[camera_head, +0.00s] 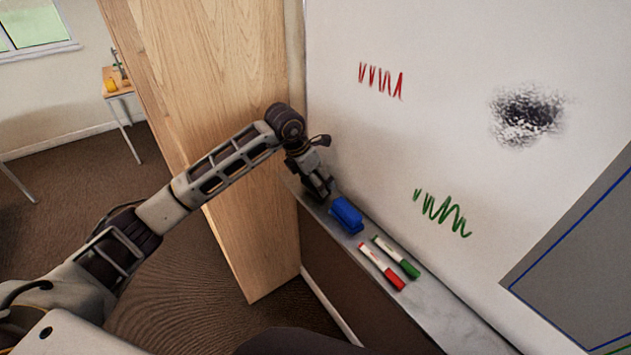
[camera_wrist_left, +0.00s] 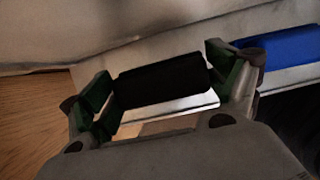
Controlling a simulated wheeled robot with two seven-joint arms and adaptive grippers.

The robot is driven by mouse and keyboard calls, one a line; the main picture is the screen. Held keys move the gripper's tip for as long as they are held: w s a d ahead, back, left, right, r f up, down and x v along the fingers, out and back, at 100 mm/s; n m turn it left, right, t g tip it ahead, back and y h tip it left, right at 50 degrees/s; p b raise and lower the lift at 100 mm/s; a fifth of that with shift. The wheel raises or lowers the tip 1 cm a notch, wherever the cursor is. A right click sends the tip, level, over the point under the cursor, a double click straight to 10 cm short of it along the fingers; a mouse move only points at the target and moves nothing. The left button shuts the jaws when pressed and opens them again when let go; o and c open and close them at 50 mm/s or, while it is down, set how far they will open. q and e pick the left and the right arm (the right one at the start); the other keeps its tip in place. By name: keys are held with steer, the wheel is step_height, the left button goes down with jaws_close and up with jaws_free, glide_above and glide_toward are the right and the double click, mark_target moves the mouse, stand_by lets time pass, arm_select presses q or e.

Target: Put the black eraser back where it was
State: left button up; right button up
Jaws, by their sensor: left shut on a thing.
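The black eraser (camera_wrist_left: 162,82) is between the two fingers of my left gripper (camera_wrist_left: 165,90) in the left wrist view. The gripper is shut on its ends. In the head view my left gripper (camera_head: 318,188) is at the left end of the whiteboard's tray (camera_head: 440,308), close to the blue eraser (camera_head: 347,215), which lies to its right. The black eraser is mostly hidden by the gripper there. I cannot tell whether it touches the tray. The blue eraser also shows at the right of the left wrist view (camera_wrist_left: 283,50). My right gripper is not in view.
A red marker (camera_head: 381,267) and a green marker (camera_head: 396,257) lie on the tray right of the blue eraser. The whiteboard (camera_head: 400,150) has red and green scribbles and a black smudge. A wooden door or panel (camera_head: 245,200) stands left of the tray.

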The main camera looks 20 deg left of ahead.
arm_select(q)
steer(key=shift+f, duration=0.7)
steer(key=o, duration=0.6)
steer(key=shift+o, duration=0.5)
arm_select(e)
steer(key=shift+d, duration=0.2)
